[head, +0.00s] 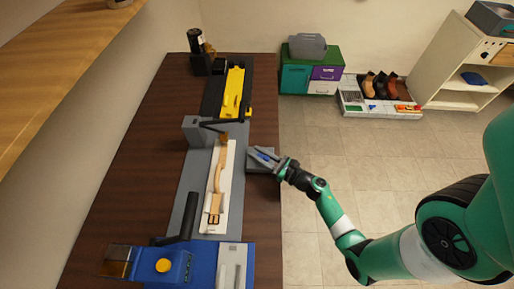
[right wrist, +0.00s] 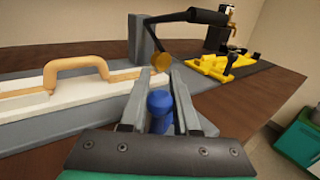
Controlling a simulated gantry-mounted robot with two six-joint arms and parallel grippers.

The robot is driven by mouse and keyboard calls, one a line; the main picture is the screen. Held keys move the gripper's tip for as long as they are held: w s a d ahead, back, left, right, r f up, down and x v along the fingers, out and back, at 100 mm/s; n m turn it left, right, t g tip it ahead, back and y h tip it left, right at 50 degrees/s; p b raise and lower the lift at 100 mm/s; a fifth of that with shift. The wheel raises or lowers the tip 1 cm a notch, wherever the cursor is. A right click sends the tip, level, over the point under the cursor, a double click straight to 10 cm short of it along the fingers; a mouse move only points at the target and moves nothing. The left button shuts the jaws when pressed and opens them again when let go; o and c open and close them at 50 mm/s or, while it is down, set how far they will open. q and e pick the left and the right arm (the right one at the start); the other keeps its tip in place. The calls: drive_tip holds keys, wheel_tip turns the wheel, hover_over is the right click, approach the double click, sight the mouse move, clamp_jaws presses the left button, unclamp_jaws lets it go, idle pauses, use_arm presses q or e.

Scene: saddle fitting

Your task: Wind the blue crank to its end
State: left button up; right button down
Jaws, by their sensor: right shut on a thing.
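The blue crank (right wrist: 158,108) shows as a rounded blue knob between the fingers of my right gripper (right wrist: 160,84) in the right wrist view. The fingers are shut on it from both sides. In the head view my right gripper (head: 259,153) reaches in from the right, at the table's right edge, with a little blue (head: 264,156) showing between its fingers. The crank's arm and pivot are hidden by the gripper. My left gripper is not in view.
A yellow clamp (head: 233,88) and blue machine (head: 178,265) stand at either end.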

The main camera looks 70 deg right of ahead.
drive_tip(key=y, duration=0.1)
drive_tip(key=n+y, duration=0.1)
drive_tip(key=b, duration=0.1)
drive_tip(key=shift+s+d+f+n+t+y, duration=0.1)
drive_tip(key=shift+s+d+n+t+y, duration=0.1)
drive_tip(key=shift+d+n+t+y, duration=0.15)
drive_tip(key=n+g+y+b, duration=0.1)
drive_tip(key=n+y+b, duration=0.2)
drive_tip(key=y+b, duration=0.1)
drive_tip(key=n+g+y+b, duration=0.1)
drive_tip(key=n+y+b, duration=0.1)
drive_tip(key=y+b, duration=0.2)
drive_tip(key=s+n+g+y+b, duration=0.1)
drive_tip(key=n+g+y+b, duration=0.1)
drive_tip(key=b, duration=0.6)
drive_tip(key=shift+s+d+f+n+y, duration=0.15)
drive_tip(key=shift+n+y, duration=0.3)
drive_tip(key=shift+y, duration=0.25)
drive_tip(key=shift+w+d+f+n+y, duration=0.1)
drive_tip(key=shift+n+y, duration=0.3)
drive_tip(key=shift+y, duration=0.25)
drive_tip(key=shift+s+r+n+g+y+b, duration=0.1)
drive_tip(key=shift+r+n+g+y+b, duration=0.25)
drive_tip(key=shift+b, duration=0.35)
drive_tip(key=c, duration=0.7)
unclamp_jaws()
drive_tip(key=shift+o, duration=0.2)
